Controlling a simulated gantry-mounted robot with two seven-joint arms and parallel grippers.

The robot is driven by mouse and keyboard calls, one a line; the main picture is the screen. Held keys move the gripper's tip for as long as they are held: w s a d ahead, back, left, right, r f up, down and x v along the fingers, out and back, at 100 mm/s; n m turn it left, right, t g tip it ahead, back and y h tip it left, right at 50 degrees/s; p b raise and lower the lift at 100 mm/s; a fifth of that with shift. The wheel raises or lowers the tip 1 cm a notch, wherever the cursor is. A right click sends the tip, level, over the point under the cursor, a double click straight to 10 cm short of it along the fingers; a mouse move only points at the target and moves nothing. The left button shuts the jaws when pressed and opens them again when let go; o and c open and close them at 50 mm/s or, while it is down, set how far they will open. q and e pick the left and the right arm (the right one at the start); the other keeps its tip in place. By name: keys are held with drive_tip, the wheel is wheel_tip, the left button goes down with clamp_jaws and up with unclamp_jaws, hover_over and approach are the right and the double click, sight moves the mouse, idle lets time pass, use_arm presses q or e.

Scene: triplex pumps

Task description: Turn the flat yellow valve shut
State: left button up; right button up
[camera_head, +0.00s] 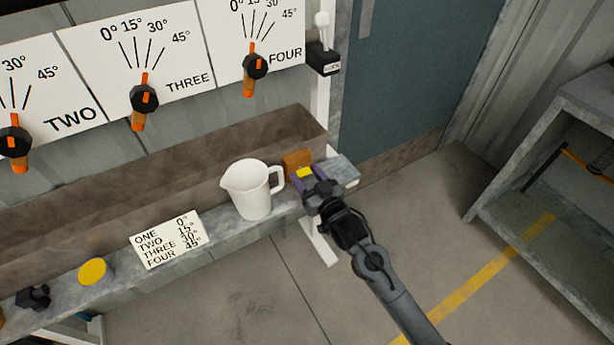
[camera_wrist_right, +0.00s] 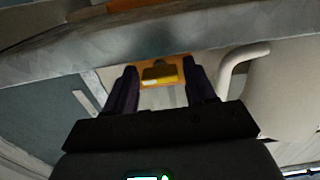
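A small flat yellow piece (camera_head: 305,172), which looks like the valve's handle, sits by an orange-brown block (camera_head: 297,159) at the right end of the grey bench. My right gripper (camera_head: 310,182) is at this piece, its fingers spread. In the right wrist view the yellow piece (camera_wrist_right: 160,80) shows between the two dark purple fingers of the gripper (camera_wrist_right: 162,74), with a gap at each side. Whether either finger touches it cannot be told. A round yellow disc (camera_head: 95,271) lies flat on the bench's left part. My left gripper is not in view.
A white jug (camera_head: 250,190) stands just left of my right gripper; its handle (camera_wrist_right: 232,68) shows close by in the wrist view. A label card (camera_head: 168,240) lies on the bench (camera_head: 125,262). Dials with orange-black knobs (camera_head: 144,99) hang behind.

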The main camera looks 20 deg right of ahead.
drive_tip(key=c, duration=0.7)
drive_tip(key=shift+r+n+p, duration=0.2)
drive_tip(key=shift+n+p, duration=0.2)
drive_tip(key=shift+p, duration=0.4)
drive_tip(key=shift+c, duration=0.2)
drive_tip(key=n+p, duration=0.5)
drive_tip(key=p, duration=0.1)
drive_tip(key=shift+n+p, duration=0.3)
drive_tip(key=shift+n, duration=0.1)
drive_tip(key=n+p, duration=0.4)
drive_tip(key=n, duration=0.1)
drive_tip(key=n+p, duration=0.2)
drive_tip(key=n, duration=0.1)
drive_tip(key=shift+n, duration=0.4)
drive_tip(key=shift+f+n+p, duration=0.15)
drive_tip(key=shift+n+p, duration=0.45)
drive_tip(key=shift+n, duration=0.6)
